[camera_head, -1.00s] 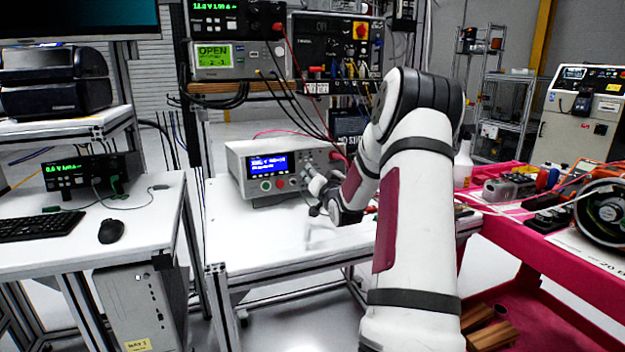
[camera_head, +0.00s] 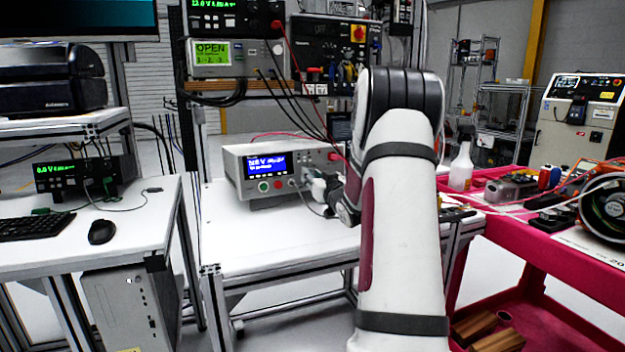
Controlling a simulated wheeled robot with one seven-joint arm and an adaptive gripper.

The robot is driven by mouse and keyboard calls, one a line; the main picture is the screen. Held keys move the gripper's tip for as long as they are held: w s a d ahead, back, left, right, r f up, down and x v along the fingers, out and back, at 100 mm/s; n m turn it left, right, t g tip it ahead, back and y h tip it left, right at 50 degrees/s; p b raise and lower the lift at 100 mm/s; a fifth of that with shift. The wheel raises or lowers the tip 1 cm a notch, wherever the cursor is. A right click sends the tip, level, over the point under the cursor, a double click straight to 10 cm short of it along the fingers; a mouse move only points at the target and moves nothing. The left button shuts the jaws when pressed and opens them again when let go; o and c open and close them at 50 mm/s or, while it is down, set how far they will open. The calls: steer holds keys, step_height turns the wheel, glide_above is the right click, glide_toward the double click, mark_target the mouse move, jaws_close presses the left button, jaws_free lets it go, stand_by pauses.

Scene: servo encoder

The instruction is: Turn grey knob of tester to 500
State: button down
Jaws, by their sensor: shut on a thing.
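The tester (camera_head: 300,163) is a pale box on the white table, with a lit blue display (camera_head: 268,165) and red and green buttons low on its front. The display text is too small to read surely. My gripper (camera_head: 309,182) is at the right part of the tester's front panel, shut on the grey knob. The gripper hides the knob, so its pointer and setting do not show. My arm comes in from the lower right and covers the table behind it.
The white table (camera_head: 250,238) is clear in front of the tester. Red and dark cables hang from the instrument rack (camera_head: 235,72) behind it. A spray bottle (camera_head: 461,168) and a pink bench (camera_head: 545,250) with parts stand to the right of my arm.

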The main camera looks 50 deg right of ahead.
stand_by(0.3)
steer(key=c, duration=1.3)
jaws_free()
steer(key=v, duration=1.2)
